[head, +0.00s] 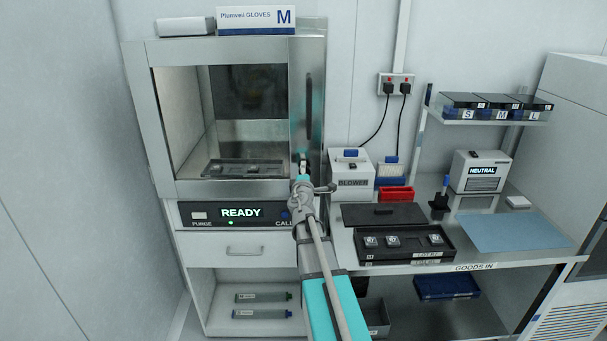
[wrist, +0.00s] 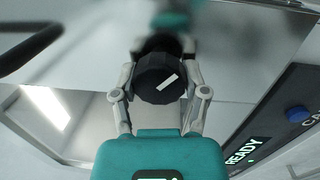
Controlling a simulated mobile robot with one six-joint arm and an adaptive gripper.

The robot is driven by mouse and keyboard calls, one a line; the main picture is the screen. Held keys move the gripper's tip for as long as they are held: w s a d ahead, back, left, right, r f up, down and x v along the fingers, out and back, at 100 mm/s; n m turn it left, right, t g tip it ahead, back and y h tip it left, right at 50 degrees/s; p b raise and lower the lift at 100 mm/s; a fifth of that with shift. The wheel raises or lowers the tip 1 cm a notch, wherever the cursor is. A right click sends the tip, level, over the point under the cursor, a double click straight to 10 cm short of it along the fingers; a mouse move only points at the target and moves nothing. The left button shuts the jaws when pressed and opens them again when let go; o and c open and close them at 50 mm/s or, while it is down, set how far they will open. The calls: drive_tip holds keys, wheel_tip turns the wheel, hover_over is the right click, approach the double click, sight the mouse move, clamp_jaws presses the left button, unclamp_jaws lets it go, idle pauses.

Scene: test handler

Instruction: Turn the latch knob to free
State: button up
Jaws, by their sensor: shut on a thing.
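The latch knob (wrist: 157,82) is a round black knob with a white line on its face. In the wrist view the line lies diagonally, from lower left to upper right. My gripper (wrist: 162,55) is shut on the knob, with one grey finger on each side. In the head view my gripper (head: 303,160) is at the metal cabinet's right front panel (head: 307,60), below a long dark vertical handle (head: 309,107). There the knob is mostly hidden by my gripper and arm.
The cabinet's display (head: 240,213) reads READY, with a green light below. Inside the cabinet lies a dark tray (head: 212,168). Right of my arm stand a white blower box (head: 351,172), a red tray (head: 396,193) and a black parts tray (head: 400,258) on the bench. A blue mat (head: 515,231) is bare.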

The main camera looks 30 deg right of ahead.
drive_tip(key=n, duration=0.5)
drive_tip(key=shift+t+y, duration=0.3)
drive_tip(key=shift+n, duration=1.9)
drive_tip(key=o, duration=1.2)
drive_tip(key=shift+c, duration=0.2)
